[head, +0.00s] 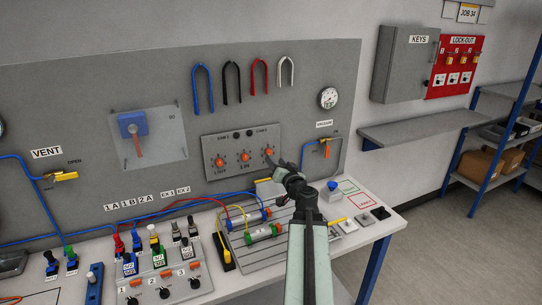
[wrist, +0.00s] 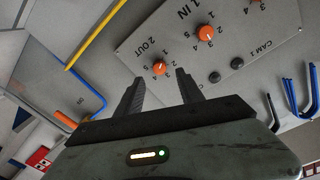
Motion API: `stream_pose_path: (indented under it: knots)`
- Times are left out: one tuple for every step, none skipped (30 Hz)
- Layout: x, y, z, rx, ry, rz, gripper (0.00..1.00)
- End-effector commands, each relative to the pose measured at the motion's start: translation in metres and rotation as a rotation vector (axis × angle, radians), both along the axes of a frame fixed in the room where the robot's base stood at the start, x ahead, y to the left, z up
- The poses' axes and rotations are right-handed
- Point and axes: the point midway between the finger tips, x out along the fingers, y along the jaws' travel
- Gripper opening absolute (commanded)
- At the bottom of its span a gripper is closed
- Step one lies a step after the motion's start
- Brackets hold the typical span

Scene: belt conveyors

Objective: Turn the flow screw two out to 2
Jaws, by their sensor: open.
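The orange flow screw marked 2 OUT (wrist: 159,68) is on the grey panel, with numbers around it. In the wrist view it lies between and just beyond the two fingertips of my gripper (wrist: 156,80). The fingers are apart with nothing held, and a gap to the screw seems to remain. In the head view my gripper (head: 272,162) is at the right end of the flow panel (head: 209,143), and the right-hand orange screw (head: 270,151) shows just above it. Which number the screw points at is too small to tell.
Two more orange screws (head: 220,162) (head: 245,157) sit to the left on the same panel. Hoses and cylinders (head: 250,222) lie on the bench below.

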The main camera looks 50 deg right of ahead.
Motion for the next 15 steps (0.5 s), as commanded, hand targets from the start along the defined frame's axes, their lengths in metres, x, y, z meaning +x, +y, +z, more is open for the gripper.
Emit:
stream_pose_path:
  knots:
    - [0.011,-0.006,0.0,0.0,0.0,0.001,0.45]
    - [0.016,-0.009,0.0,0.0,0.0,0.0,0.45]
    - [0.023,-0.012,0.0,0.0,0.0,0.0,0.45]
    - [0.028,-0.015,0.0,0.0,0.0,0.0,0.45]
    - [0.034,-0.017,0.0,0.0,0.0,0.0,0.45]
    - [0.04,-0.02,0.0,0.0,0.0,0.0,0.45]
    - [0.044,-0.022,0.0,0.0,0.0,0.0,0.45]
    - [0.047,-0.023,0.0,0.0,0.0,0.0,0.45]
    - [0.05,-0.025,0.0,0.0,0.0,-0.001,0.45]
    - [0.052,-0.025,0.0,0.0,0.0,-0.002,0.45]
    - [0.052,-0.025,0.0,0.0,0.0,-0.002,0.45]
    - [0.052,-0.025,0.0,0.0,0.0,-0.002,0.45]
    - [0.052,-0.025,0.0,0.0,0.0,-0.002,0.45]
    - [0.052,-0.025,0.0,0.0,0.0,-0.003,0.45]
    - [0.051,-0.025,0.0,0.0,0.0,-0.003,0.45]
